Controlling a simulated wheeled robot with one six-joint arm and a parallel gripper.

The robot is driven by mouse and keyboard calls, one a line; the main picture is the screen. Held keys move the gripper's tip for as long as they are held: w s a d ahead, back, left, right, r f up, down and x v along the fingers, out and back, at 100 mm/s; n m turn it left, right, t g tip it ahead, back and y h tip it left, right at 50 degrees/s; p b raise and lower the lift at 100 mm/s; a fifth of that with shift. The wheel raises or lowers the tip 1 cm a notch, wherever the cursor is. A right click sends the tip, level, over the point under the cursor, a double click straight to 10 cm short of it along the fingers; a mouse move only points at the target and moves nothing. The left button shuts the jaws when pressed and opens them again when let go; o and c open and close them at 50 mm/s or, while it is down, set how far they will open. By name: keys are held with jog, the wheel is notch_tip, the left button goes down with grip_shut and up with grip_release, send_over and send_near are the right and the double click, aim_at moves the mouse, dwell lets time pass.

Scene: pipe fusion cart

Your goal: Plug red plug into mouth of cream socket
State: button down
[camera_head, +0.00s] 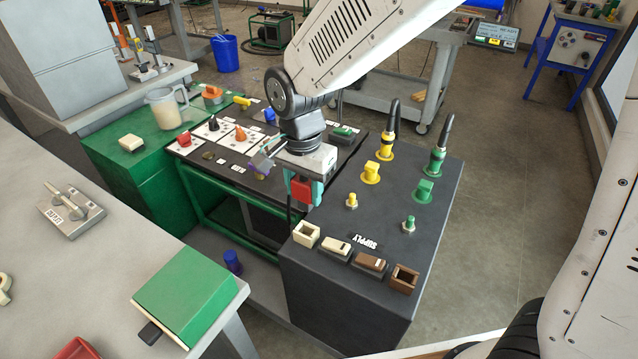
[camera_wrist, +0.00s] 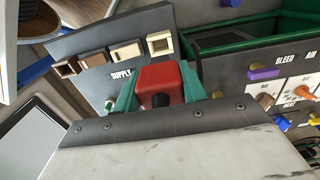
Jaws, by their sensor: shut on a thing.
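The red plug (camera_head: 301,190) is held in my gripper (camera_head: 303,192), above and behind the sockets on the dark cart top. The wrist view shows the red plug (camera_wrist: 160,80) between the two teal fingers, which are shut on it. The cream socket (camera_head: 306,234) is a square block with an open, dark mouth at the cart's front left corner. It also shows in the wrist view (camera_wrist: 160,43), just beyond the plug. The plug and the socket are apart in the wrist view. The plug's underside is hidden in the wrist view.
A cream-and-dark block (camera_head: 337,247), a brown one (camera_head: 369,262) and a brown socket (camera_head: 404,278) stand in a row to the right. A yellow fitting (camera_head: 351,201) and a green one (camera_head: 408,223) stand behind. The lower panel (camera_head: 205,160) carries several coloured parts.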

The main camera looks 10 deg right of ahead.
aim_at(305, 209)
jog(key=shift+s+f, duration=0.1)
jog(key=shift+f, duration=2.75)
jog(key=shift+f, duration=2.05)
jog(key=c, duration=0.7)
grip_release()
notch_tip(305, 209, up, 8)
jog(key=shift+f, duration=0.1)
